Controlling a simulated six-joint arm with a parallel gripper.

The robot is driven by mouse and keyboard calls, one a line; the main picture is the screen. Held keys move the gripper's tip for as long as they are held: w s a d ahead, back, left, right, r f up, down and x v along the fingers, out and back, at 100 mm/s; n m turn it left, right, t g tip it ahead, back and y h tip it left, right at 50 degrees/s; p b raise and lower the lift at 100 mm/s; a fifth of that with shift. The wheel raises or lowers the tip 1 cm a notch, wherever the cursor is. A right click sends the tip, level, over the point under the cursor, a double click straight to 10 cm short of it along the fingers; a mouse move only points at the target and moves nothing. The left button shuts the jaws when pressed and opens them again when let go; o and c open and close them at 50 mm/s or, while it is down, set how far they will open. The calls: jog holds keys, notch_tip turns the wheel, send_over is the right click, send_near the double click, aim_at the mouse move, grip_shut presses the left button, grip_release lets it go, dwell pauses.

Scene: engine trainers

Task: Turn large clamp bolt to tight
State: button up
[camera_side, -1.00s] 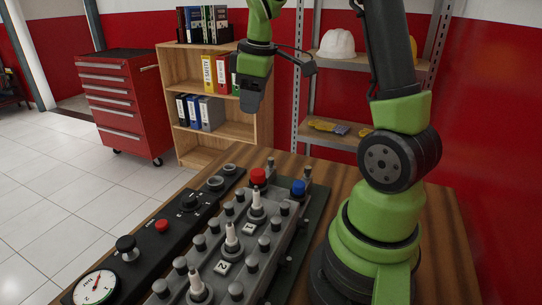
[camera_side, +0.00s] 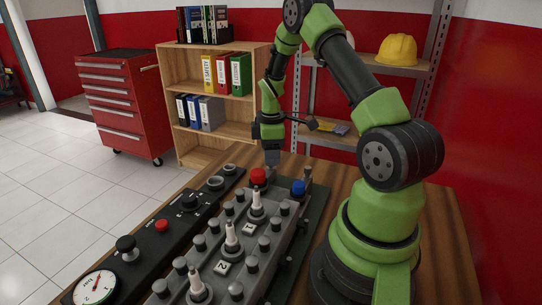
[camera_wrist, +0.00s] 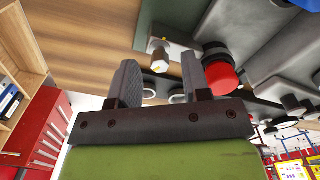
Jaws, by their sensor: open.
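My gripper (camera_side: 271,160) points down at the far end of the engine trainer, just behind the red cap, over an upright bolt it largely hides. In the wrist view my gripper (camera_wrist: 160,80) has its two grey fingers apart, with nothing held. A bolt with a shiny hex head (camera_wrist: 158,46) stands beyond the gap between the fingertips, with a round metal part (camera_wrist: 160,65) near it. A second upright bolt (camera_side: 308,173) stands to the right in the side view. I cannot tell which is the large clamp bolt.
The red cap (camera_side: 258,176) stands close to my gripper, and also beside the right finger in the wrist view (camera_wrist: 221,78). A blue cap (camera_side: 298,188) is nearby. White plugs (camera_side: 232,238) and several studs rise from the grey block. A black panel (camera_side: 165,225) with knobs lies left.

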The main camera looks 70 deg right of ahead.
jog(key=shift+f, duration=0.45)
jog(key=shift+c, duration=0.4)
grip_shut()
